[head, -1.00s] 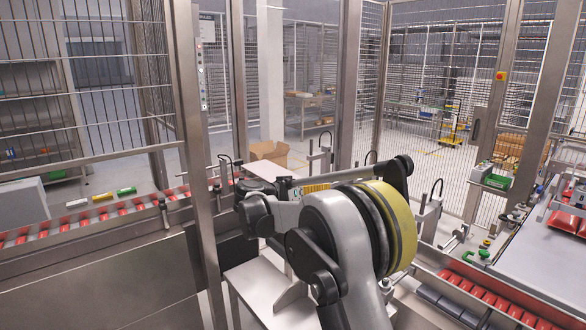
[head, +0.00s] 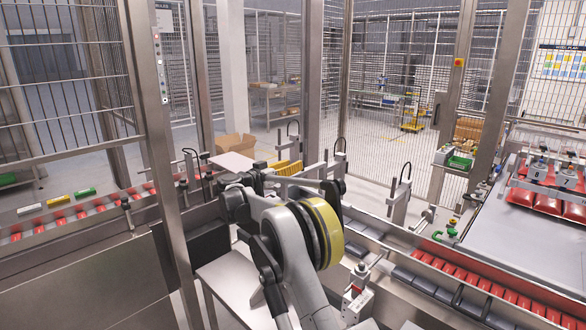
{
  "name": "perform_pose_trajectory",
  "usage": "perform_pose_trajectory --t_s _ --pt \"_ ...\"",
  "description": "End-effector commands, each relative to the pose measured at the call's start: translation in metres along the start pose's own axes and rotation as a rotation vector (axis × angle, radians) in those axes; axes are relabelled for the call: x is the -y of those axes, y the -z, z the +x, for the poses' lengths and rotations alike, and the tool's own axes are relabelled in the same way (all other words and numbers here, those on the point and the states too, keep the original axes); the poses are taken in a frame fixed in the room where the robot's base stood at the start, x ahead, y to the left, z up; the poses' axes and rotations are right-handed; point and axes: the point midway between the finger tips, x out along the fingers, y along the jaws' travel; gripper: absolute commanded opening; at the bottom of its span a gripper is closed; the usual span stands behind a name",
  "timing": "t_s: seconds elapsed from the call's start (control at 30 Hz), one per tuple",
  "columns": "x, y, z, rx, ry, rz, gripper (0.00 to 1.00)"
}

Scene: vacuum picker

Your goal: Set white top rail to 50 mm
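I cannot single out the white top rail or any scale reading for certain. A white cylinder (head: 30,209) lies at the far left, in line with a yellow cylinder (head: 59,200) and a green cylinder (head: 85,192). My grey arm with a yellow band fills the lower middle and hides part of the machine behind it. Dark parts show at the arm's far end, but I cannot make out gripper fingers or anything held.
A conveyor with red packs (head: 62,221) runs along the left. Another line with red packs (head: 465,280) and dark packs (head: 410,278) runs lower right. Upright metal posts (head: 160,150) and mesh fencing surround the area. A grey panel (head: 235,285) lies beside my arm.

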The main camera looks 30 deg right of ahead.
Motion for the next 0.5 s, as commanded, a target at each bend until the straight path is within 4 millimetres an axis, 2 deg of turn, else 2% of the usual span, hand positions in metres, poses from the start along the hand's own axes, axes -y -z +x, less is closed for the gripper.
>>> perform_pose_trajectory --t_s 0.33,0.37,0.43,0.47,0.5 --pt "-0.0001 0.0002 0.0053 0.0 0.0 0.0 0.33" --pt "-0.0001 0.0002 0.0052 0.0 0.0 0.0 0.26" --pt "-0.0001 0.0002 0.0051 0.0 0.0 0.0 0.05" --pt "-0.0001 0.0002 0.0051 0.0 0.0 0.0 0.0" --pt "-0.0001 0.0002 0.0051 0.0 0.0 0.0 0.0"
